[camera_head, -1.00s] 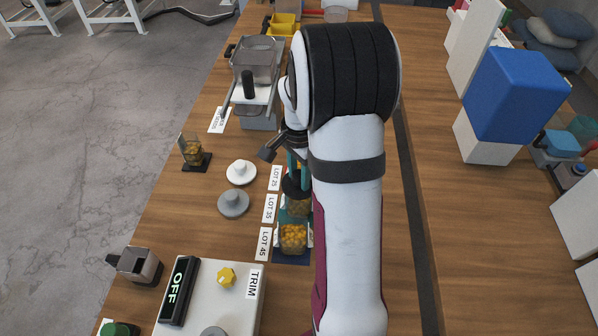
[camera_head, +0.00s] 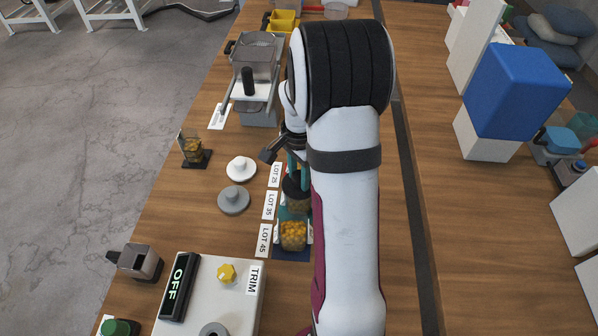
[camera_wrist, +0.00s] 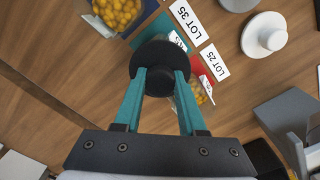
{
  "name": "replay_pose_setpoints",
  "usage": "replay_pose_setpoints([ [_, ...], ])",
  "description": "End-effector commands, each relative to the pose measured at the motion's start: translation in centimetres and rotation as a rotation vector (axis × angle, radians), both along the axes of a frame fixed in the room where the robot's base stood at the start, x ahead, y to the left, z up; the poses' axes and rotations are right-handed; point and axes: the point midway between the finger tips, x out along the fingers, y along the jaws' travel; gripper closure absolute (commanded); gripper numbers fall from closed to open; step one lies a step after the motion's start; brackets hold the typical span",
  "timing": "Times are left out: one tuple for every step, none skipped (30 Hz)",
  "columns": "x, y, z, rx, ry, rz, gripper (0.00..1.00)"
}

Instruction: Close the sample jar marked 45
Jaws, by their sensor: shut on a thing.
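The jar at the LOT 45 label (camera_head: 263,241) is an open clear jar of yellow pieces (camera_head: 293,236) on a blue mat. It also shows at the top of the wrist view (camera_wrist: 115,12). My gripper (camera_wrist: 160,82) is shut on the knob of a black lid (camera_wrist: 150,58). The lid is level over the jar at LOT 35 (camera_head: 298,208), one place along from LOT 45. I cannot tell whether the lid rests on that jar or hangs just above it. My arm hides part of the jar row in the head view.
A white lid (camera_head: 241,168) and a grey lid (camera_head: 233,200) lie left of the labels. A control box (camera_head: 215,290) with an OFF display and yellow knob stands in front. A small jar stand (camera_head: 193,151) and a metal tank (camera_head: 256,62) lie beyond.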

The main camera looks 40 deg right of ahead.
Motion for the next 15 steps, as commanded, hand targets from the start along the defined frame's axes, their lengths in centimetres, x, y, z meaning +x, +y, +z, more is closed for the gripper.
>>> replay_pose_setpoints([
  [-0.02, 0.01, -0.14, 0.001, 0.001, 0.000, 1.00],
  [-0.02, 0.02, -0.21, 0.001, 0.001, 0.000, 1.00],
  [-0.03, 0.02, -0.32, 0.001, 0.001, 0.000, 1.00],
  [-0.04, 0.02, -0.40, 0.001, 0.001, -0.001, 1.00],
  [-0.04, 0.02, -0.47, 0.001, 0.002, -0.001, 1.00],
  [-0.02, 0.02, -0.44, 0.001, 0.001, -0.001, 0.53],
  [-0.02, 0.01, -0.43, 0.001, 0.001, -0.001, 0.47],
  [-0.02, 0.01, -0.43, 0.001, 0.001, 0.000, 0.42],
  [-0.02, 0.01, -0.42, 0.001, 0.001, 0.000, 0.35],
  [-0.02, 0.01, -0.42, 0.001, 0.001, 0.000, 0.29],
  [-0.01, 0.01, -0.42, 0.000, 0.001, 0.000, 0.25],
  [-0.01, 0.01, -0.41, 0.000, 0.000, 0.000, 0.25],
  [-0.01, 0.01, -0.41, 0.000, 0.000, 0.000, 0.25],
  [-0.01, 0.01, -0.41, 0.000, 0.000, 0.000, 0.25],
  [-0.01, 0.01, -0.41, 0.000, 0.000, 0.000, 0.25],
])
